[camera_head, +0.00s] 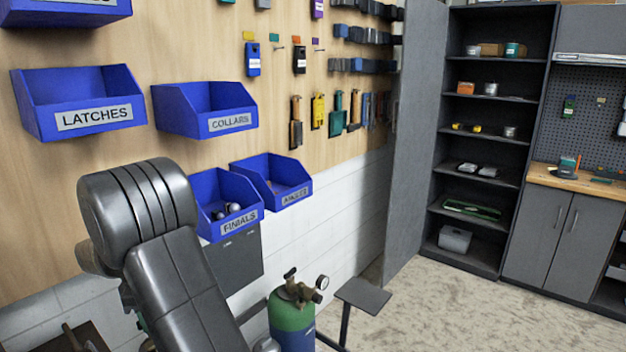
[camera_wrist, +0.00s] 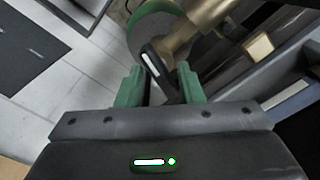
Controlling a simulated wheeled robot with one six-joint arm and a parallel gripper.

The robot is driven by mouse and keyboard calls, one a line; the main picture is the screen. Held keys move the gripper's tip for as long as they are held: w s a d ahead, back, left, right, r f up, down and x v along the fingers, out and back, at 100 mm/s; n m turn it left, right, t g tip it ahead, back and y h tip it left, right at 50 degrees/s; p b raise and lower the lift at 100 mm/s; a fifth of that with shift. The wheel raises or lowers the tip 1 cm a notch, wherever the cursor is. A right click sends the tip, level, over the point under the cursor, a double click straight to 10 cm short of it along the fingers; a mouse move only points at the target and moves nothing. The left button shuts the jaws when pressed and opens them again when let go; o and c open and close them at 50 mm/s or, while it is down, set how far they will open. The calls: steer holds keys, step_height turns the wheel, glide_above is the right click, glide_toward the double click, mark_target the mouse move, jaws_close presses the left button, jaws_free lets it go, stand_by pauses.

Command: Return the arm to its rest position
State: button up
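My arm (camera_head: 165,240) fills the left foreground of the head view, bent, with a thick dark joint at its top. My gripper is hidden in that view. In the wrist view my gripper (camera_wrist: 160,80) shows two green fingers standing apart, with nothing clearly held. A dark bar with a white stripe (camera_wrist: 152,58) shows at the gap, seemingly beyond the fingertips; I cannot tell whether it touches them. A brass-coloured fitting (camera_wrist: 205,22) and a round green thing (camera_wrist: 160,22) lie beyond.
A green and blue gas cylinder (camera_head: 292,325) with a valve and gauge stands beside a small grey platform (camera_head: 363,295). Blue bins (camera_head: 228,202) hang on the wooden wall near my arm. A dark shelf unit (camera_head: 480,140) stands at the back. Floor at right is clear.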

steer(key=m, duration=0.4)
steer(key=shift+m, duration=0.3)
stand_by(0.4)
